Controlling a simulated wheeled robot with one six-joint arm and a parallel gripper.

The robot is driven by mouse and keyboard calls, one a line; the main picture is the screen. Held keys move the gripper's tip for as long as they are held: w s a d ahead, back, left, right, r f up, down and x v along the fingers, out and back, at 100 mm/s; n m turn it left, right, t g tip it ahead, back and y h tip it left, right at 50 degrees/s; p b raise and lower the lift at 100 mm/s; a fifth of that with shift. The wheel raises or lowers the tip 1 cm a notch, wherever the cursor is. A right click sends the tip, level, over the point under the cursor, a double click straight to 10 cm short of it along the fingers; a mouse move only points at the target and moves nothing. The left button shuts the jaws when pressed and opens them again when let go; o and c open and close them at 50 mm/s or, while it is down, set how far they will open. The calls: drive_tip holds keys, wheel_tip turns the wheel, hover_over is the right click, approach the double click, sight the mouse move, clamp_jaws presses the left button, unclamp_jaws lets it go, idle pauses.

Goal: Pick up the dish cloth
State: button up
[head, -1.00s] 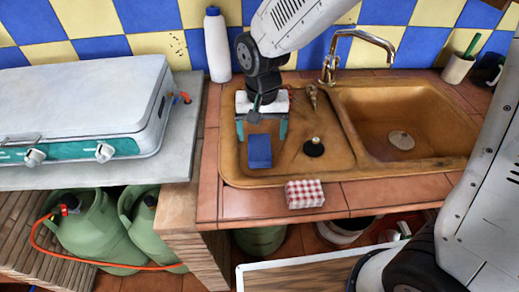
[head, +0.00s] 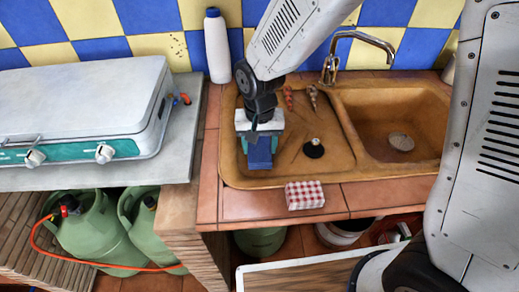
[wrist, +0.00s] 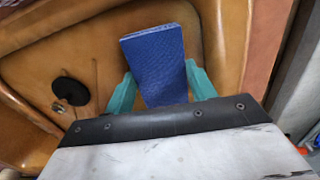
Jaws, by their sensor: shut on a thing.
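The dish cloth (head: 260,157) is a blue, folded, textured pad on the left drainboard side of the brown sink. It also shows in the wrist view (wrist: 155,62), sticking out past the fingers. My gripper (head: 261,147) has teal fingers on the cloth's left and right sides and is shut on it. In the wrist view the fingers (wrist: 161,76) stand on either side of it. I cannot tell whether the cloth still touches the sink surface.
A black drain plug (head: 314,149) lies right of the cloth. A red-and-white checked block (head: 304,195) sits on the tiled front edge. The sink basin (head: 380,120) and tap (head: 345,45) are at right. A white bottle (head: 217,48) stands behind, a camping stove (head: 85,110) at left.

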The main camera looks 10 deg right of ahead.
sight(260, 148)
wheel_tip(260, 148, up, 10)
idle(0.5)
drive_tip(key=shift+o, duration=0.8)
drive_tip(key=shift+c, duration=0.4)
